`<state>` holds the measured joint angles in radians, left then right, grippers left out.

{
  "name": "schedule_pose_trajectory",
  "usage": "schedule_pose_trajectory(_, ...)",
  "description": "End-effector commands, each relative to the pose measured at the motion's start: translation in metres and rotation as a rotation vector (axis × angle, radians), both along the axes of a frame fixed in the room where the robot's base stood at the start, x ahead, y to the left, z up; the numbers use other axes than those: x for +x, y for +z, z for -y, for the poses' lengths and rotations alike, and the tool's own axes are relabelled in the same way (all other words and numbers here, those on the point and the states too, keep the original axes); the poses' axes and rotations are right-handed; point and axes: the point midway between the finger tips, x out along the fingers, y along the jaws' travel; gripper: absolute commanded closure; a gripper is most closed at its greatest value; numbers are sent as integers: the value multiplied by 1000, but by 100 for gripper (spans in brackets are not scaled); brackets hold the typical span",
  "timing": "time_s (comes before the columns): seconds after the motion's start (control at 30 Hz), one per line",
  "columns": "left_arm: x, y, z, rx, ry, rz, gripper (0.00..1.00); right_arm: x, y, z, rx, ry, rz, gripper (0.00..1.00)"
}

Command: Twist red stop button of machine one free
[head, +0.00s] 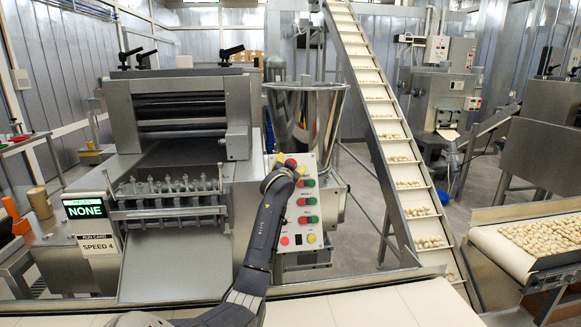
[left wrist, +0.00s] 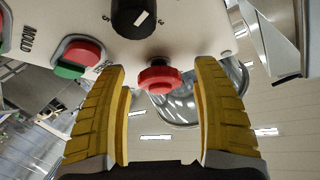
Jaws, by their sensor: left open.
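The red stop button (left wrist: 160,78) is a round stepped mushroom knob on the pale control panel (left wrist: 190,30), in the left wrist view. My left gripper (left wrist: 163,105) is open, with one yellow finger on each side of the button; a gap shows on both sides, wider on the right. In the head view my left gripper (head: 289,164) is at the top of machine one's panel (head: 294,220). There the gripper and wrist largely cover the button. My right gripper is in neither view.
A steel hopper (head: 305,115) stands behind the panel. The roller machine (head: 180,110) is at left, an inclined conveyor (head: 385,130) at right.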

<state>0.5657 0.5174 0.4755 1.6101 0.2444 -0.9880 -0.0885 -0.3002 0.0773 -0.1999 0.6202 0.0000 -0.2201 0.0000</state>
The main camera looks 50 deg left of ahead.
Motion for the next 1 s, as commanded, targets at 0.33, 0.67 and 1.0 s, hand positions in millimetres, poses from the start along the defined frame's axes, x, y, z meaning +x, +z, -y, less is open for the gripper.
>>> schedule_pose_trajectory(0.33, -9, 0, 9, 1, 0, -1, 34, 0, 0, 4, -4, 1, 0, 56)
schedule_pose_trajectory(0.67, -48, 3, 41, 1, -1, 0, 34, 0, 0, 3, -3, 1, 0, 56)
schedule_pose_trajectory(1.0, -81, 6, 70, -1, -1, 0, 34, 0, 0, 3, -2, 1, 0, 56)
